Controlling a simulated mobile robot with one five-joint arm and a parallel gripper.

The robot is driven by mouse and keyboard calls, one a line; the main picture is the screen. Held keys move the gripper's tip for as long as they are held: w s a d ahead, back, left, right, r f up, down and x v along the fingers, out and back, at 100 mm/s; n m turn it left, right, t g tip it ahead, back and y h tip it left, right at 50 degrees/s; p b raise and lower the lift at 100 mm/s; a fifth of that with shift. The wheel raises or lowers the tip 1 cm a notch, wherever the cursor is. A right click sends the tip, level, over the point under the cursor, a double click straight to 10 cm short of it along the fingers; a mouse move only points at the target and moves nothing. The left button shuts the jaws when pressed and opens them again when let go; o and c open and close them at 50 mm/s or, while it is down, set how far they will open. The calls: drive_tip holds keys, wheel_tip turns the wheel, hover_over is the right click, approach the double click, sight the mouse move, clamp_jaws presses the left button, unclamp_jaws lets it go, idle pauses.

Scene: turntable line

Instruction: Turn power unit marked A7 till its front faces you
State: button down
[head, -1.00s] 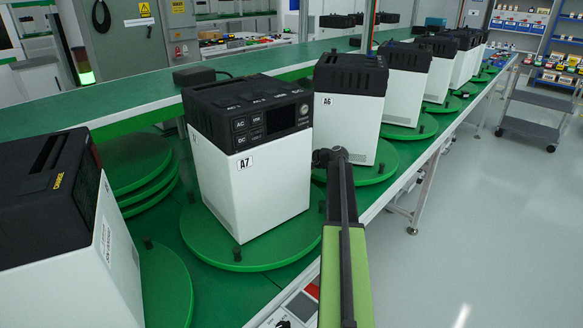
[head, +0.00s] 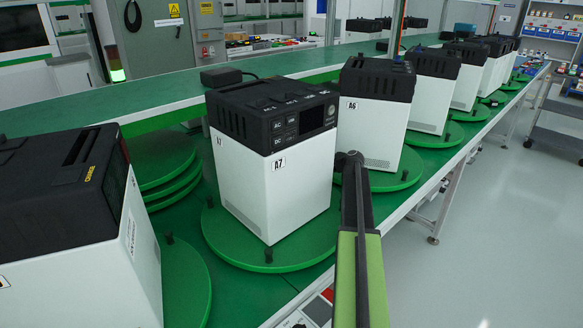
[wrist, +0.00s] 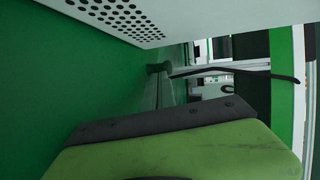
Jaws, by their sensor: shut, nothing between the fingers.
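The power unit marked A7 (head: 275,185) is a white box with a black top. It stands upright on a round green turntable (head: 225,245) with a short dark peg (head: 268,255) at its rim. Its face with buttons, a dark display and the A7 label is turned to the right of the picture; a second side shows on the left. My gripper (head: 350,160) is shut and empty, just right of the unit; contact cannot be told. The wrist view shows a white wall with vent holes (wrist: 125,15) close above and a dark peg (wrist: 157,68) ahead.
Unit A6 (head: 370,125) stands close behind on its own turntable (head: 395,182), with several more units beyond. Another unit (head: 75,265) stands at the near left. A raised green shelf (head: 150,105) runs behind. Open floor (head: 480,255) lies to the right.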

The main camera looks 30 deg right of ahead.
drive_tip(key=d+f+p+v, duration=0.1)
drive_tip(key=p+v, duration=0.2)
drive_tip(key=v, duration=1)
drive_tip(key=shift+w+d, duration=0.3)
